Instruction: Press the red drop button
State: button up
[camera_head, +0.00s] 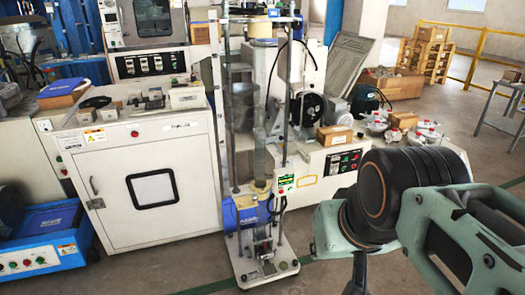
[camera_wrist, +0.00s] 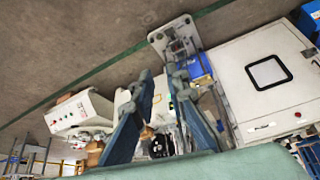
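The drop tester (camera_head: 258,120) is a tall column machine with metal rods, standing in the middle of the head view. A small white control box (camera_head: 286,184) with a green-lit display is fixed to its right rod at mid-height. A tiny red spot shows on the box, too small to tell clearly as the drop button. My gripper (camera_wrist: 160,72) shows in the wrist view with its two blue-grey fingers apart and nothing between them. It is apart from the tester, whose base plate (camera_wrist: 173,38) lies beyond the fingertips. The control box cannot be made out in the wrist view.
A white cabinet (camera_head: 155,190) stands left of the tester. A white machine with a button panel (camera_head: 343,160) stands to its right, with a cardboard box (camera_head: 334,135) on top. A blue unit (camera_head: 40,255) sits at lower left. The floor in front is clear.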

grip_shut()
dwell(1.0)
